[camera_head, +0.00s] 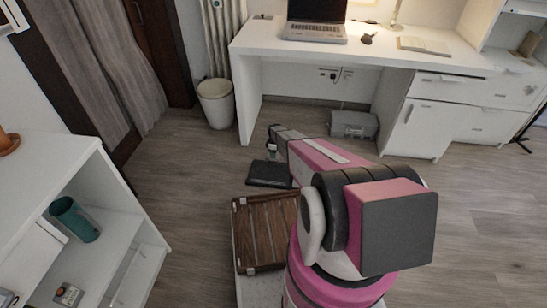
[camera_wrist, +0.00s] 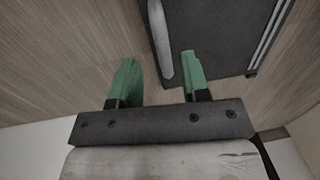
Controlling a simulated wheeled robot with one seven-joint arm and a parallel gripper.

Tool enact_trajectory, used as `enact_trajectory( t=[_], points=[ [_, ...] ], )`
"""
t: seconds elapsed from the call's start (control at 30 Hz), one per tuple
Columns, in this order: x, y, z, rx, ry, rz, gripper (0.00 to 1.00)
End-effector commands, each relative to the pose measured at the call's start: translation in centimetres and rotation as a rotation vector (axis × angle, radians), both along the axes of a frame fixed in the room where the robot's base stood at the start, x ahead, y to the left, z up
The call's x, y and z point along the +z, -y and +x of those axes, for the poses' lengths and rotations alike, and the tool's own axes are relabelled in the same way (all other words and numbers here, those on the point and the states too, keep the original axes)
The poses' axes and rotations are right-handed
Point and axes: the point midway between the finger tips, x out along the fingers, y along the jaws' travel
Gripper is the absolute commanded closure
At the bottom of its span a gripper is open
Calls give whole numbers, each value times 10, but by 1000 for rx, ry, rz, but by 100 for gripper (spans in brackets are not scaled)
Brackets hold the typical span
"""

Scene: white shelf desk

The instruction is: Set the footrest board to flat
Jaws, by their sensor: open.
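A dark flat board (camera_head: 268,174), which looks like the footrest board, is low near the floor in front of the desk. Its tilt is hard to tell. In the wrist view the dark board (camera_wrist: 220,38) fills the upper right, with a pale rounded bar (camera_wrist: 159,42) along its left edge. My gripper (camera_head: 273,149) is over the far side of the board in the head view. Its green fingers are apart in the wrist view (camera_wrist: 160,75), and the bar's end shows between them. I cannot tell whether a finger touches the board. Nothing is held.
The white desk (camera_head: 370,53) stands behind, with a laptop (camera_head: 315,25) on top. A grey box (camera_head: 354,124) lies beneath it. A white bin (camera_head: 215,103) stands left. A white shelf (camera_head: 65,180) is at the left front. The floor (camera_head: 470,210) at right is clear.

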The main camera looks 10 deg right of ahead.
Motion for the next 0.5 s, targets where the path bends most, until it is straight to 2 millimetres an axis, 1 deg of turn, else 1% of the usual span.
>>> enact_trajectory(
  t=[0.03, 0.1, 0.3, 0.4, 0.5],
  points=[
    [11, 0, 0, 0, 2, -1, 58],
    [24, 1, 1, 0, 2, 0, 58],
    [60, 2, 5, 0, 3, -1, 58],
    [71, 3, 7, 0, 1, 0, 58],
    [75, 3, 7, 0, 1, 0, 58]
  ],
)
